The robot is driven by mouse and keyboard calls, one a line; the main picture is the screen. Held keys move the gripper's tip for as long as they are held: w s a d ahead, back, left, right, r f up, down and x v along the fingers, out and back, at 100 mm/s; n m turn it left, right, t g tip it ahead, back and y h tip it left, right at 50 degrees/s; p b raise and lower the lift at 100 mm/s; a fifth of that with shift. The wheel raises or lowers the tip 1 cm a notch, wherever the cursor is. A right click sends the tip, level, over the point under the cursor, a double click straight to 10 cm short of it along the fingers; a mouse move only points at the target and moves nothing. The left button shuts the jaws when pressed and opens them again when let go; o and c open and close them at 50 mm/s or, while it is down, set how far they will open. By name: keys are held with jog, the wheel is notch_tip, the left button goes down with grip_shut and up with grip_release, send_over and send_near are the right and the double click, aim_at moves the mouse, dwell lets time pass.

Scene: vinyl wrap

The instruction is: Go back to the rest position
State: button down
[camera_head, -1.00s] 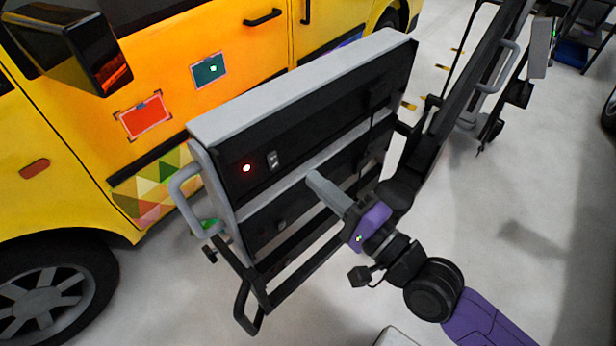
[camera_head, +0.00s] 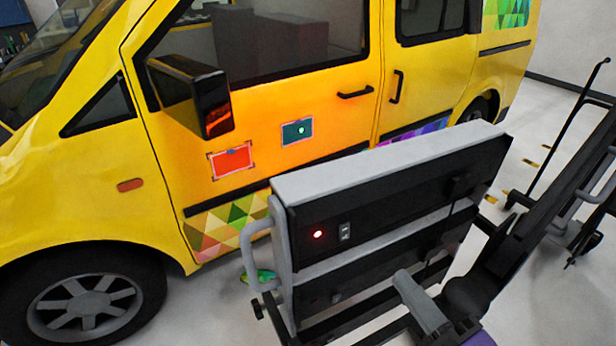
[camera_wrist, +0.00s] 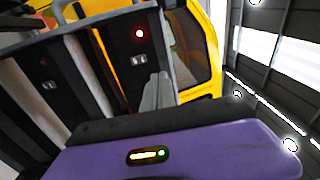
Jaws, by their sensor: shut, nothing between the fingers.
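My gripper (camera_head: 404,282) shows at the bottom right of the head view, its grey fingers in front of the dark face of a panel-like machine (camera_head: 391,160). The fingers are together and hold nothing. In the wrist view the grey fingers (camera_wrist: 156,90) point toward the dark panel, beyond my purple wrist. A lit red lamp (camera_head: 318,234) and a small switch (camera_head: 344,232) are on the panel, left of the fingers. I cannot tell how far the fingertips are from it. Most of my arm is below the head view.
A yellow van (camera_head: 300,90) stands behind the machine, with a red patch (camera_head: 232,160) and a green patch (camera_head: 297,131) on its door. A grey handle (camera_head: 252,240) sticks out at the machine's left. A dark frame (camera_head: 545,220) stands at right. Pale floor (camera_head: 215,300) shows between.

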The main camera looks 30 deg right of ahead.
jog(key=s+a+f+n+g+y, duration=0.1)
jog(key=s+a+f+n+g, duration=0.1)
jog(key=s+a+f+n, duration=0.2)
jog(key=s+a+f+n+g+y, duration=0.1)
jog(key=s+a+f+n, duration=0.3)
jog(key=s+n, duration=0.5)
jog(key=a+n+g, duration=0.1)
jog(key=a+n, duration=0.1)
jog(key=n, duration=0.4)
jog(key=shift+s+a+n+y, duration=0.3)
jog(key=shift+s+a, duration=0.05)
jog(key=shift+s, duration=0.05)
